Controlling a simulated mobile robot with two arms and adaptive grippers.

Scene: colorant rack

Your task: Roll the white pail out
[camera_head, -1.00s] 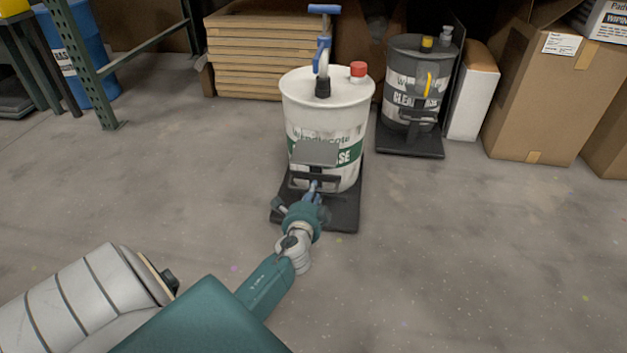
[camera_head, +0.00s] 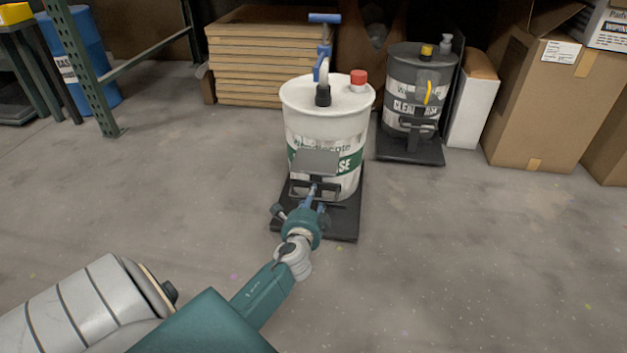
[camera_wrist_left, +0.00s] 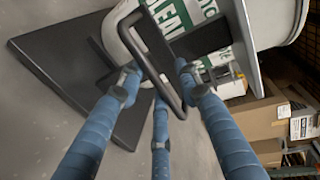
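The white pail (camera_head: 325,125) stands upright on a black wheeled base (camera_head: 342,220), with a blue-handled pump and a red cap on its lid. A dark loop handle (camera_head: 318,188) sticks out at its front, below a grey plate. My left gripper (camera_head: 312,194) is at this handle, its blue fingers spread. In the left wrist view the handle (camera_wrist_left: 163,82) passes between the fingers of my left gripper (camera_wrist_left: 157,78), which stand apart; I see no firm closure on it. My right gripper is not in view.
A grey drum (camera_head: 408,85) on its own black base (camera_head: 425,154) stands right behind the pail. Cardboard boxes (camera_head: 545,100) are at the right, stacked boards (camera_head: 258,60) behind, and a green rack post (camera_head: 85,75) at the left. The front floor is clear.

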